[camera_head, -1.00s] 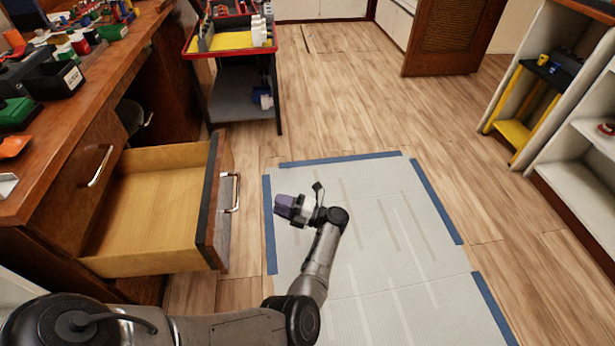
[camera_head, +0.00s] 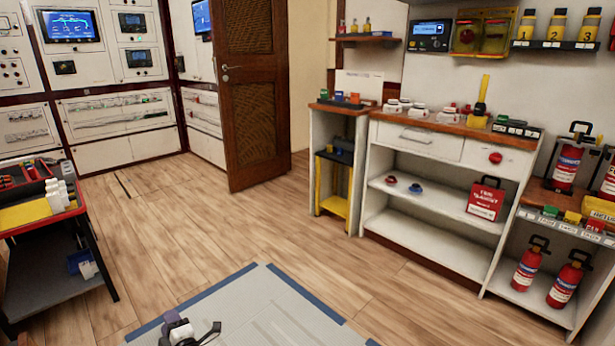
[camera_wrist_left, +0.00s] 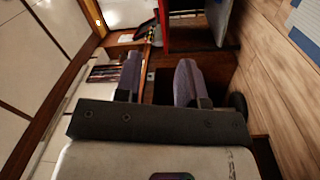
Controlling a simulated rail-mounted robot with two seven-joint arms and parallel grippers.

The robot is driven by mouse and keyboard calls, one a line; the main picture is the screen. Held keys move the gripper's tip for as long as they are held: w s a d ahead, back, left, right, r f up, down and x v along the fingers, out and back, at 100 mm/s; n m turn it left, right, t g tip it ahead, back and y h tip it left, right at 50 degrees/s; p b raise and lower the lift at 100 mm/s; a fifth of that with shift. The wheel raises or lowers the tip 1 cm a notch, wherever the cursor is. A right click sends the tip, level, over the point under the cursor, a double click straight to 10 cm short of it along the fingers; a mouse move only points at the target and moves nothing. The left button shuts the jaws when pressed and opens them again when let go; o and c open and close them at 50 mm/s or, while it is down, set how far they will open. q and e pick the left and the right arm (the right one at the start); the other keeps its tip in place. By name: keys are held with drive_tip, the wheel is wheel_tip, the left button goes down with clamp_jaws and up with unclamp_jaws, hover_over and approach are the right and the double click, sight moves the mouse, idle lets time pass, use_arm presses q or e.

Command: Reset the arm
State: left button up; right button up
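A red-edged tool cart (camera_head: 42,222) stands at the left. The taped mat (camera_head: 262,318) lies on open wooden floor. A brown door (camera_head: 247,95) stands open at the back. White shelves (camera_head: 432,222) and fire extinguishers (camera_head: 566,165) line the right.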

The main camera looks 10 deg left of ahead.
use_arm(q)
drive_tip(key=w+d+r+m+t+h, duration=0.5)
drive_tip(key=d+r+m+t+h, duration=0.15)
drive_tip(key=r+m+h, duration=0.35)
drive_tip(key=s+d+r+m+g+h+p, duration=0.25)
drive_tip(key=s+d+r+m+h, duration=0.25)
drive_tip(key=d+m, duration=0.3)
drive_tip(key=s+d+m+g+p, duration=0.3)
drive_tip(key=s+d+m+p, duration=0.15)
drive_tip(key=s, duration=0.75)
drive_tip(key=s+d+m+g+p, duration=0.35)
drive_tip(key=s+d, duration=0.25)
drive_tip(key=s, duration=0.6)
drive_tip(key=s+d+f+m+g+p, duration=0.1)
drive_tip(key=s+f+g+p, duration=0.15)
drive_tip(key=s, duration=0.55)
drive_tip(key=s+d+f+g+p, duration=0.1)
drive_tip(key=s+f+g+p, duration=0.2)
drive_tip(key=s, duration=0.6)
wheel_tip(320, 180, up, 36)
drive_tip(key=t+p, duration=0.1)
drive_tip(key=p, duration=3.7)
wheel_tip(320, 180, down, 59)
drive_tip(key=b, duration=6)
drive_tip(key=shift+s, duration=0.25)
